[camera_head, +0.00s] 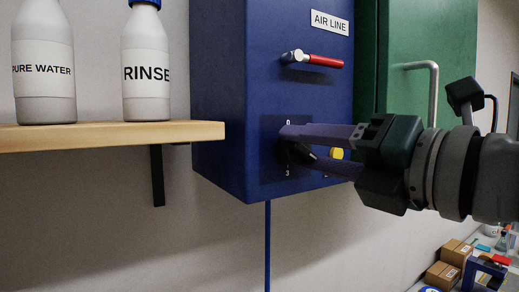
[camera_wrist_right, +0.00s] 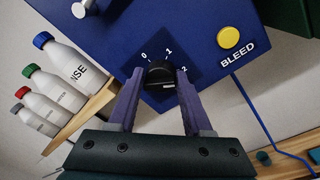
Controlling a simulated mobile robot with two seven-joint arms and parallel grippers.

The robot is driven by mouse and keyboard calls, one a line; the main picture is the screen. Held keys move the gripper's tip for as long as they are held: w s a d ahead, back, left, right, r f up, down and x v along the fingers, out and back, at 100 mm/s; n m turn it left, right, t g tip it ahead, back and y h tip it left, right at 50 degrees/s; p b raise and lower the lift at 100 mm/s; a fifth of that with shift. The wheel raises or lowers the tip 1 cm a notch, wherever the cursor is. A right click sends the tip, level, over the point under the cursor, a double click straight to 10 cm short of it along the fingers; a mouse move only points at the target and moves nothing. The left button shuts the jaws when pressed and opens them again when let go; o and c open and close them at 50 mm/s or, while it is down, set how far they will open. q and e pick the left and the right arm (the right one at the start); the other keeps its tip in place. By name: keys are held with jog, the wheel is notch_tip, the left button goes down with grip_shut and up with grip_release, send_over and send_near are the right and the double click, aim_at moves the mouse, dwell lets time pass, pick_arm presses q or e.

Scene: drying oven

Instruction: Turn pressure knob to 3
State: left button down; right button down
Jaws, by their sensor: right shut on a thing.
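The pressure knob (camera_wrist_right: 160,73) is black and sits on a dark square dial plate on the blue cabinet. In the right wrist view the marks 0, 1 and 2 show around it; the 3 is hidden there. In the head view 0 and 3 show on the plate (camera_head: 272,167), and the fingers largely hide the knob. My right gripper (camera_wrist_right: 158,86) is shut on the knob, one purple finger on each side; it also shows in the head view (camera_head: 295,143). I cannot tell which mark the knob points to. My left gripper is not in view.
The blue cabinet (camera_head: 225,80) carries an AIR LINE label, a red-handled valve (camera_head: 322,60) above the knob and a yellow BLEED button (camera_wrist_right: 228,37) beside it. A wooden shelf (camera_head: 110,134) with bottles stands left. A green door (camera_head: 430,40) with a handle is right.

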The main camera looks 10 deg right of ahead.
jog(key=m, duration=0.1)
jog(key=m+b, duration=0.1)
jog(key=shift+d+f+m, duration=0.1)
jog(key=shift+f+m, duration=0.25)
jog(key=shift+m, duration=0.05)
jog(key=m+b, duration=0.1)
jog(key=m, duration=0.1)
jog(key=shift+m, duration=0.4)
jog(key=m, duration=0.4)
jog(key=shift+f+m+t+h+b, duration=0.15)
jog(key=shift+m+t+h+b, duration=0.15)
jog(key=shift+m+t+b, duration=0.1)
jog(key=shift+m, duration=0.8)
jog(key=c, duration=0.7)
grip_release()
jog(key=o, duration=0.3)
jog(key=shift+o, duration=0.2)
